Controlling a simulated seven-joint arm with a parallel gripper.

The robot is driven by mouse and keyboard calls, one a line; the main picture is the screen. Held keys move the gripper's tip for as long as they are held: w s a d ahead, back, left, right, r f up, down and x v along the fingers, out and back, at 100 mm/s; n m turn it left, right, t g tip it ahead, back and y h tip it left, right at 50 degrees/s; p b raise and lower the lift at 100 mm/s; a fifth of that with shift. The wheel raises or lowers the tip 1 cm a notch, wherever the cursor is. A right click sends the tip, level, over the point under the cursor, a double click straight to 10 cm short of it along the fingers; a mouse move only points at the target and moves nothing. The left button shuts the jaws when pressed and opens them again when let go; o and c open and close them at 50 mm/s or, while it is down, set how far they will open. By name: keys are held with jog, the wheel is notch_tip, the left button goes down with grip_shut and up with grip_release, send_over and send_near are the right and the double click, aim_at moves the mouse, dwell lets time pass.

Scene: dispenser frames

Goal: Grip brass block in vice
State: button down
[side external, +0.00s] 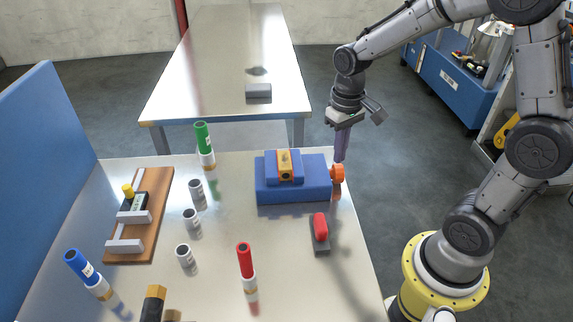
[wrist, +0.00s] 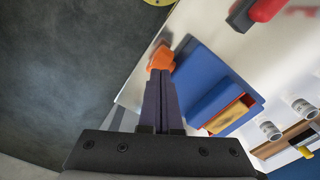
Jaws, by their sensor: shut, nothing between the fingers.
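The blue vice (side external: 290,193) stands on the table near its right edge; it also shows in the wrist view (wrist: 200,78). The brass block (side external: 285,165) sits upright between the vice's jaws, and its yellow face with a red edge shows in the wrist view (wrist: 230,114). Whether the jaws press on it cannot be told. The orange handle (side external: 337,174) is on the vice's right end. My gripper (side external: 339,158) points down with its fingers shut and empty, its tips right at the handle. In the wrist view the fingertips overlap the lower part of the orange handle (wrist: 161,54); contact is unclear.
A red-handled grey tool (side external: 321,230) lies in front of the vice. A wooden board (side external: 157,205) lies further left. The table's right edge is close to my gripper.

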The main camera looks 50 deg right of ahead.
jog(key=shift+s+a, duration=0.4)
jog(key=shift+r, duration=0.15)
jog(key=shift+r, duration=2.4)
jog(key=s+a+r+n+t, duration=0.1)
jog(key=s+a+r+t, duration=0.2)
jog(key=s+r, duration=0.35)
jog(key=s+a+n+t, duration=0.1)
jog(key=s+n+t, duration=0.1)
jog(key=s, duration=0.5)
jog(key=shift+a+t, duration=0.3)
jog(key=shift+a, duration=0.1)
